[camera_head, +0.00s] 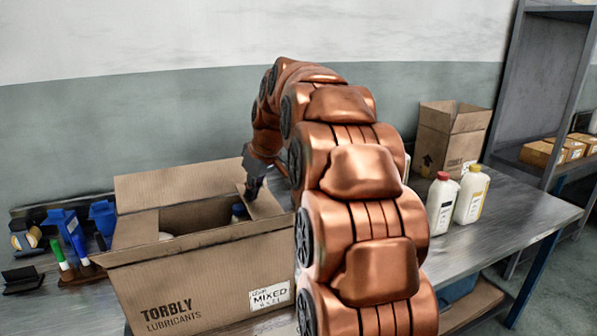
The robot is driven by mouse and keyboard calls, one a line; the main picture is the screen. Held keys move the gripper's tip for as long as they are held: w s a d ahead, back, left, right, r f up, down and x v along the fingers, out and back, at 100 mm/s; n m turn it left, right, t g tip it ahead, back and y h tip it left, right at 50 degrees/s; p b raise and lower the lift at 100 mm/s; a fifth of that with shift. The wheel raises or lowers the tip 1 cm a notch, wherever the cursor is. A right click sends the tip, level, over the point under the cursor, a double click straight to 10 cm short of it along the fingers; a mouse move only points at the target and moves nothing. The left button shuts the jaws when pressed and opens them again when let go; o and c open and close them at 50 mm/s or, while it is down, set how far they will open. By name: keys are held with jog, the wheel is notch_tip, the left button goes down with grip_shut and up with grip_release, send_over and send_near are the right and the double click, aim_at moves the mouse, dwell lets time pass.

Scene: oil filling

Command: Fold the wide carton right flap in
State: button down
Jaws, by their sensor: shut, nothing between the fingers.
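The wide carton (190,290), printed "TORBLY LUBRICANTS" with a "MIXED" label, stands on the bench at the lower left. Its right flap (264,206) shows at the right of the opening and seems to lean inward; its exact angle is unclear. The left flap (136,229) also shows at the opening's left side. The back flap (180,185) stands raised. My gripper (253,192) is shut and empty, pointing down at the right flap; I cannot tell whether it touches. My arm hides the carton's right side.
A dark-capped bottle (239,211) shows inside the carton. Two white bottles (456,200) stand to the right of my arm, with a taller open carton (450,138) behind. A shelf (545,90) stands at the far right.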

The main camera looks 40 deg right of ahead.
jog(key=shift+f, duration=0.15)
jog(key=shift+f+b, duration=0.95)
jog(key=shift+f, duration=0.35)
jog(key=shift+r, duration=0.1)
notch_tip(320, 180, up, 11)
jog(key=p, duration=0.4)
